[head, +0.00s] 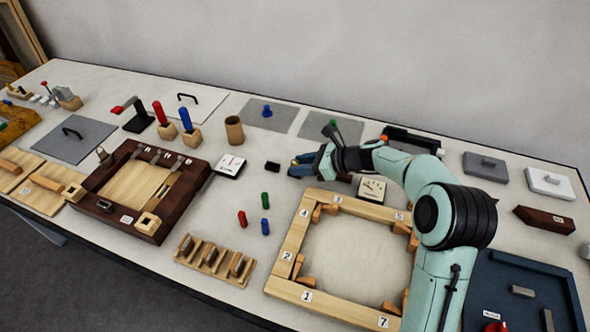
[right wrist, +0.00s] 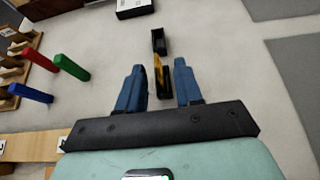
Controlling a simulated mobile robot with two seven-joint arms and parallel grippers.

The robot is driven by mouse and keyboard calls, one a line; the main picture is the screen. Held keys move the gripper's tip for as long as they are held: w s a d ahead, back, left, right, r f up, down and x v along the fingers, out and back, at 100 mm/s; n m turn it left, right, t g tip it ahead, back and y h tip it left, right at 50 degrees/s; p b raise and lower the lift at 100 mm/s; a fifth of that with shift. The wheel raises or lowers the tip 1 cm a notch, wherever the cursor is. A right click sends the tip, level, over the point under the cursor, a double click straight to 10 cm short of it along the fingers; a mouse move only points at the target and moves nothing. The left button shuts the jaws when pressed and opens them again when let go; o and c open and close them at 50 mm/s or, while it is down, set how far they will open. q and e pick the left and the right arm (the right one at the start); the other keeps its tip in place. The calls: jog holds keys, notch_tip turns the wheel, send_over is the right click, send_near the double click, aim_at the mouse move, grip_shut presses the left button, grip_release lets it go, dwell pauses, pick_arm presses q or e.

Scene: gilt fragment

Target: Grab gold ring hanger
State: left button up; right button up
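My right gripper (head: 297,166) reaches in over the table's middle in the head view. In the right wrist view its two blue fingers stand apart and the gripper (right wrist: 158,70) is open. A thin gold piece (right wrist: 158,72), seemingly the gold ring hanger, shows between the fingers, with a gap on each side. I cannot make out the gold piece in the head view. My left gripper is not in view.
A small black block (head: 272,167) lies just left of the gripper. A white meter box (head: 230,166) stands further left. A numbered wooden frame (head: 288,250) lies below my right arm.

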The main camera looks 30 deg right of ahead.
grip_shut()
jog(key=shift+r, duration=0.1)
